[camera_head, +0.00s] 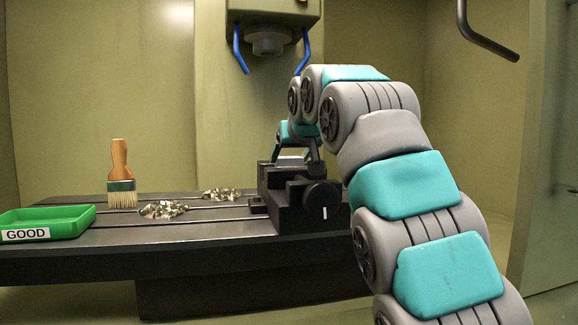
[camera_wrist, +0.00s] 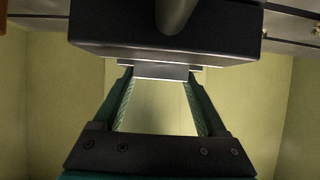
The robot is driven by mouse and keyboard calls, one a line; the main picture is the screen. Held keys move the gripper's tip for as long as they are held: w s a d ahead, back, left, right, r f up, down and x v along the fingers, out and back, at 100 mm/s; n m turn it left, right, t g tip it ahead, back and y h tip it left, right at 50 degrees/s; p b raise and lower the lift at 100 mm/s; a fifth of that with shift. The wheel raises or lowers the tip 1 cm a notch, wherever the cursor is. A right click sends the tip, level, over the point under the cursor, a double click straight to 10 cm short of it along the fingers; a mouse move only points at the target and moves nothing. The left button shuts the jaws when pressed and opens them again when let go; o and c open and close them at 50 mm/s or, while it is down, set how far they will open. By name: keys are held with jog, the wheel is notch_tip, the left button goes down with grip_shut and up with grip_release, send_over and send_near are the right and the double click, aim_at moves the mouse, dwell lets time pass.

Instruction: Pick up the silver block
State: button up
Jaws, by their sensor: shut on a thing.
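The silver block (camera_head: 290,160) shows as a small pale piece at the top of the black vise (camera_head: 300,212) on the machine table. My gripper (camera_head: 294,153) reaches down over the vise, with a finger on each side of the block. In the wrist view, the silver block (camera_wrist: 160,71) spans between the tips of my gripper (camera_wrist: 159,79), which is shut on it. The block lies against the dark vise body (camera_wrist: 130,40) in that view. Its lower part is hidden, and I cannot tell whether it is clear of the vise jaws.
A green tray labelled GOOD (camera_head: 75,214) sits at the left of the dark slotted table (camera_head: 180,237). A brush with a wooden handle (camera_head: 120,172) stands beside metal shavings (camera_head: 163,209). The spindle (camera_head: 268,40) and blue nozzles (camera_head: 240,50) hang above.

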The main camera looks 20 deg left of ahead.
jog(key=shift+c, duration=0.7)
jog(key=shift+r, duration=0.2)
jog(key=shift+r+p, duration=0.65)
jog(key=shift+r, duration=0.05)
